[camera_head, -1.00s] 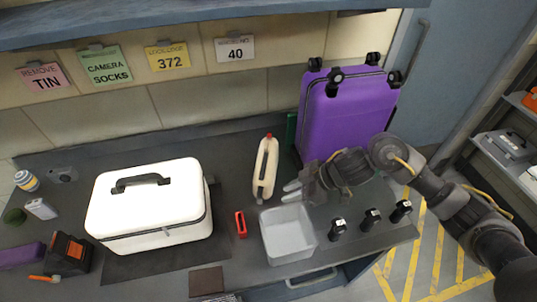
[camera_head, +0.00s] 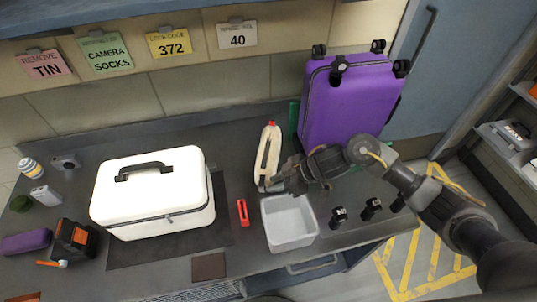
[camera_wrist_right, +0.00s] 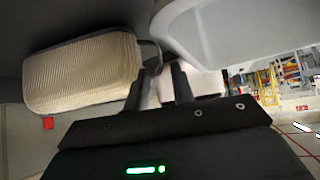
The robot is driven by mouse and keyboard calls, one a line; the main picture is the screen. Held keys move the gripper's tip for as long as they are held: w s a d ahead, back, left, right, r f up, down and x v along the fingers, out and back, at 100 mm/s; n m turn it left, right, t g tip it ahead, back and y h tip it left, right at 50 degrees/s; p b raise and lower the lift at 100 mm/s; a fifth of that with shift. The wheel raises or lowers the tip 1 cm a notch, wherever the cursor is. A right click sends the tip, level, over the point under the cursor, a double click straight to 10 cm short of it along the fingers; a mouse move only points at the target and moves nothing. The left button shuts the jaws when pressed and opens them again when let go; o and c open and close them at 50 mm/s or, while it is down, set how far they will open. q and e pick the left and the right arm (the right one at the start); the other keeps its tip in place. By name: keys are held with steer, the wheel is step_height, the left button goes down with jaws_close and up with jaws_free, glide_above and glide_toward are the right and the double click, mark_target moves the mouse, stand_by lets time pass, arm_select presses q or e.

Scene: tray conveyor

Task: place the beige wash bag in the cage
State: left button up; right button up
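The beige wash bag (camera_head: 266,155) stands on the dark counter right of the white case in the head view. It is long, with a grey edge. In the right wrist view the bag (camera_wrist_right: 85,72) shows ribbed beige fabric and a dark loop at its near end. My right gripper (camera_head: 268,185) is at the bag's near end. In the wrist view its two fingers (camera_wrist_right: 158,88) are apart, beside that end and loop; contact is unclear. I cannot make out a cage. My left gripper is not in view.
A grey bin (camera_head: 290,240) sits just in front of my right gripper. A white case (camera_head: 150,205) stands at left, a red item (camera_head: 242,212) between. A purple suitcase (camera_head: 350,105) stands behind my right arm, several black items (camera_head: 338,217) right of the bin.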

mark_target(267, 186)
steer(key=x, duration=0.4)
steer(key=shift+a+p, duration=0.15)
steer(key=shift+p, duration=0.15)
steer(key=shift+c, duration=0.3)
jaws_close()
